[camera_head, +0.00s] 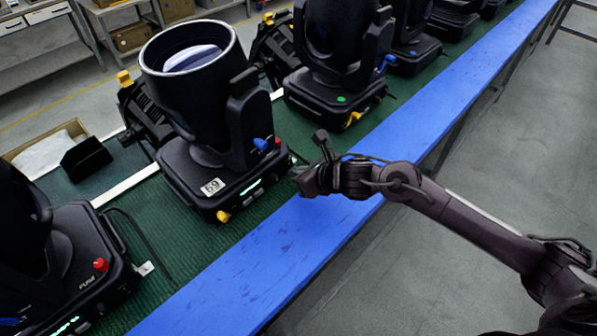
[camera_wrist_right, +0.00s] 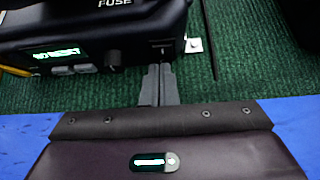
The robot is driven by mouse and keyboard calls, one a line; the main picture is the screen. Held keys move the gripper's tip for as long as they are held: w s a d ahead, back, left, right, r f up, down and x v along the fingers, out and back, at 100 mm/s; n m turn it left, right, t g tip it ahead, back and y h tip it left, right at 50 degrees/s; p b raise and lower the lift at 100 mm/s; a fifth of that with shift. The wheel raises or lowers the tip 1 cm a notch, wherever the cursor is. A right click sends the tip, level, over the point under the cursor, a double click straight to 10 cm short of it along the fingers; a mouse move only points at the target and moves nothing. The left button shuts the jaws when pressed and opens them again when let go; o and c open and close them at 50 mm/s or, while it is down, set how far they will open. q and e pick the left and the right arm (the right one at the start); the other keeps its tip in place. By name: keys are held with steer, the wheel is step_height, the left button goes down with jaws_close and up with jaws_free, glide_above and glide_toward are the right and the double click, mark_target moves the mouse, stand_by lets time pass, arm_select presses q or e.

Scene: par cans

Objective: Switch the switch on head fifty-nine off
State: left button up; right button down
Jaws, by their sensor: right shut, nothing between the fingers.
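The moving head with a white number label (camera_head: 213,187), which seems to read 59, stands upright on the green conveyor mat; its black base (camera_head: 190,180) faces me. In the right wrist view its front panel (camera_wrist_right: 95,35) has a lit green display (camera_wrist_right: 57,53), buttons, a round knob (camera_wrist_right: 114,60) and a small dark switch (camera_wrist_right: 163,47) at the right end. I cannot tell the switch's position. My right gripper (camera_head: 298,179) is at the base's right front corner. Its fingers (camera_wrist_right: 158,68) are shut and empty, pointing at the switch just below it; contact is unclear.
Another head (camera_head: 75,250) stands at the front left, and further heads (camera_head: 335,70) line the belt behind. A blue rail (camera_head: 250,262) runs along the near edge under my right gripper. An open box (camera_head: 45,147) lies left. The grey floor at right is clear.

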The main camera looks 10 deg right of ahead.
steer(key=f+b, duration=0.1)
steer(key=b, duration=0.1)
steer(key=shift+w+t+b, duration=0.1)
steer(key=shift+t+b, duration=0.2)
steer(key=shift+b, duration=0.1)
steer(key=shift+r+p, duration=0.45)
steer(key=shift+p, duration=0.1)
arm_select(q)
steer(key=shift+f+p, duration=0.4)
steer(key=shift+f, duration=0.35)
arm_select(e)
steer(key=shift+w+r, duration=0.1)
steer(key=shift+r, duration=0.9)
arm_select(q)
steer(key=shift+f, duration=0.1)
arm_select(e)
steer(key=shift+f, duration=0.15)
